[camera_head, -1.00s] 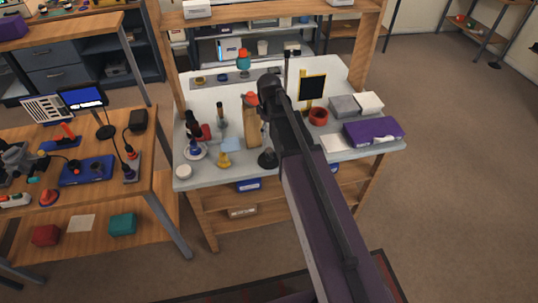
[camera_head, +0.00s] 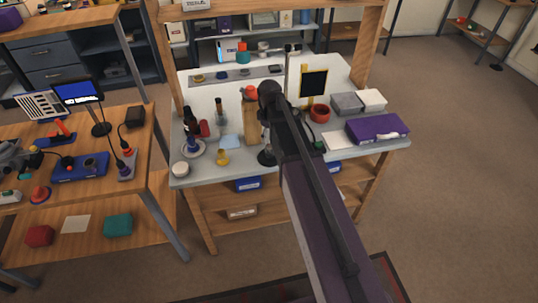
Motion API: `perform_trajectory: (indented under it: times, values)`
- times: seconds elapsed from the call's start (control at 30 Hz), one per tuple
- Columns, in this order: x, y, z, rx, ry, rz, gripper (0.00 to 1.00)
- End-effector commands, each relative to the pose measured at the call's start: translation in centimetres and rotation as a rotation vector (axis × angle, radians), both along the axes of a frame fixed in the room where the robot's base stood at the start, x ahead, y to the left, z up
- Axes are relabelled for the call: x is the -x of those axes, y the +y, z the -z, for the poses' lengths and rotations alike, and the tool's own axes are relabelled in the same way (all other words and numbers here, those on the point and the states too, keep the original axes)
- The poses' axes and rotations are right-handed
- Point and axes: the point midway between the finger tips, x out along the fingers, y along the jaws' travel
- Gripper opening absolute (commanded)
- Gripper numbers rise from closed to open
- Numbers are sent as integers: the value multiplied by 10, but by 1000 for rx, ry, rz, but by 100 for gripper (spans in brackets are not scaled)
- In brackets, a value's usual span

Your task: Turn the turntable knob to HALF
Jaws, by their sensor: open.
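I cannot make out a turntable knob or a HALF mark for certain. A blue box with round parts on top (camera_head: 80,168) sits on the left bench. A grey strip with several small round parts (camera_head: 233,77) lies along the back of that bench. My arm reaches over the middle bench from the bottom right. My gripper is not visible; the arm's far end hides what is beyond it.
The middle bench (camera_head: 300,158) holds several bottles, a red ring-shaped pot (camera_head: 320,113), a purple box (camera_head: 376,130) and a dark panel on a yellow stand (camera_head: 313,84). A screen (camera_head: 77,92) stands on the left bench.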

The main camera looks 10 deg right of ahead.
Motion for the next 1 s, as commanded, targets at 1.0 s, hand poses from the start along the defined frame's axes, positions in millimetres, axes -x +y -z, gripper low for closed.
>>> perform_trajectory:
  times: [1.0]
  values:
    - [0, -1, 80, 0, 0, 1, 82]
